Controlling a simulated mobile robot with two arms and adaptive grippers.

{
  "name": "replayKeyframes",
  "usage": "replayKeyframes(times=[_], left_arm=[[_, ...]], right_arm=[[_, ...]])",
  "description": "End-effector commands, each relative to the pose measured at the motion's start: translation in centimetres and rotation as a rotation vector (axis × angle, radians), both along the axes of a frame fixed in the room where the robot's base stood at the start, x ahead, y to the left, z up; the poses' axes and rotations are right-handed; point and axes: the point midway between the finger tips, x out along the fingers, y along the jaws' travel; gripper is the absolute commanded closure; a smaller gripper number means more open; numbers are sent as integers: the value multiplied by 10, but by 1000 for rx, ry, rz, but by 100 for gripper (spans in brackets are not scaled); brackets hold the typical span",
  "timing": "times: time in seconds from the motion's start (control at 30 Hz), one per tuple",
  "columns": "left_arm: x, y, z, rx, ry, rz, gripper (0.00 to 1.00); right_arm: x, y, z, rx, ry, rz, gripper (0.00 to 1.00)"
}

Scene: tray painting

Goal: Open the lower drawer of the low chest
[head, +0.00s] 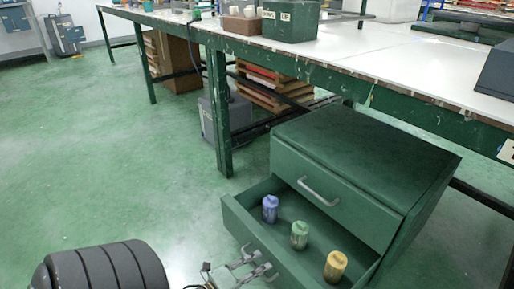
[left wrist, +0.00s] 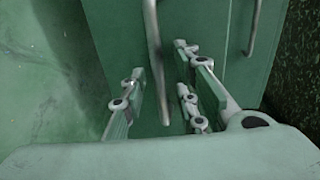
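The upper drawer (head: 335,199) is shut, with a grey handle (head: 319,191). My left gripper (head: 256,263) is at the lower drawer's front. In the left wrist view its fingers (left wrist: 162,98) are apart, with the lower handle (left wrist: 154,45) between them and visible gaps beside it. My right gripper is not in view.
The long workbench (head: 400,62) with green legs runs above and behind the chest. A bench leg (head: 220,120) stands left of the chest, near a grey box (head: 226,117) and stacked wooden frames. The green floor (head: 110,160) at left is clear.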

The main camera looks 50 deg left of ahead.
Motion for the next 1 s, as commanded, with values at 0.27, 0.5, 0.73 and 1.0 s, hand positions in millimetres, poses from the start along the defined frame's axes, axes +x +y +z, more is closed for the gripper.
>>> replayKeyframes(times=[0.27, 0.5, 0.73, 1.0], left_arm=[[-30, 2, 5, 1, 4, 1, 72], [-80, 6, 16, -1, 3, 0, 72], [-111, 9, 23, -1, 2, 1, 72], [-117, 9, 25, 0, -1, 0, 72]], right_arm=[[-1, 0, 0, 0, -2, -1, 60], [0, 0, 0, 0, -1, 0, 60], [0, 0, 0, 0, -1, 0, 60], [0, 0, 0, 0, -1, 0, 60]])
